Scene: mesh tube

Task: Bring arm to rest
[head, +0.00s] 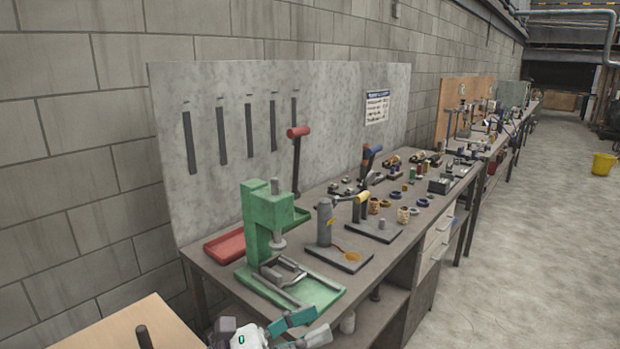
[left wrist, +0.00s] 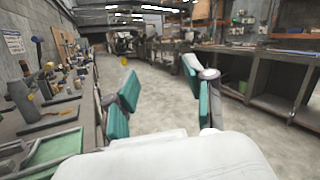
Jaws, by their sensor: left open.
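My left gripper (head: 305,328) shows at the bottom of the head view, with teal finger pads, in front of the near end of the workbench. The gripper is open and empty. My right gripper is in neither view.
A long workbench (head: 215,268) along the block wall carries a green press (head: 262,225), a grey cylinder tool (head: 324,222), a red tray (head: 226,246) and many small parts. A wooden surface (head: 120,325) is at bottom left. The aisle floor (head: 540,230) is clear up to a yellow bucket (head: 603,164).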

